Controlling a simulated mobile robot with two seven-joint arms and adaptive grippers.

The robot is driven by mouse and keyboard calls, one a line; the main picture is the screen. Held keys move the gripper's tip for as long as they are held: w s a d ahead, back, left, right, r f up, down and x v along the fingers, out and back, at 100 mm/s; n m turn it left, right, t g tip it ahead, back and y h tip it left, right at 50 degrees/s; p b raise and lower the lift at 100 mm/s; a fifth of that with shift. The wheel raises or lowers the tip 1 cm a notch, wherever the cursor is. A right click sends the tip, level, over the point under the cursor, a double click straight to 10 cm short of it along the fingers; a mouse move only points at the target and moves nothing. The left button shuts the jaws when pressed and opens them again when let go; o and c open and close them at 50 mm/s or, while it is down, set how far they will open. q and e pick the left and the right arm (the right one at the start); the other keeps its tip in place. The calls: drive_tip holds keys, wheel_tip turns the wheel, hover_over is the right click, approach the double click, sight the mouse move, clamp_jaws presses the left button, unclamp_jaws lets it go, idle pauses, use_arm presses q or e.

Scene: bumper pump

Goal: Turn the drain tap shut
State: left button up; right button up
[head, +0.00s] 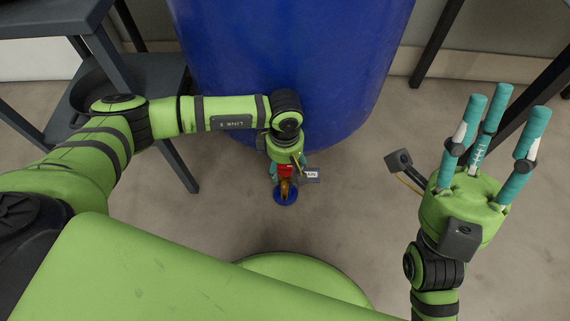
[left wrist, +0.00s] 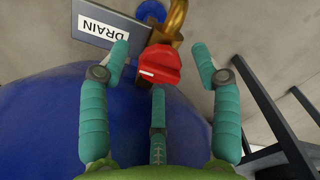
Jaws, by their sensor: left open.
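The drain tap has a red handle (left wrist: 160,66) with a white mark, on a brass spout (left wrist: 176,22). A sign reading DRAIN (left wrist: 105,27) is beside it. In the head view the red handle (head: 286,169) is low on the front of the blue barrel (head: 290,65), partly hidden by my left arm. My left gripper (left wrist: 160,75) is open, with its teal fingers spread around the red handle; contact cannot be told. My right gripper (head: 492,125) is open and empty, fingers pointing up, away from the tap at the right.
A blue round piece (head: 286,196) is below the spout. A dark shelf (head: 150,85) stands left of the barrel, and dark table legs (head: 437,45) are at the right. The concrete floor (head: 345,215) in front of the barrel is clear.

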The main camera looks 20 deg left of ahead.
use_arm(q)
drive_tip(key=c, duration=1.2)
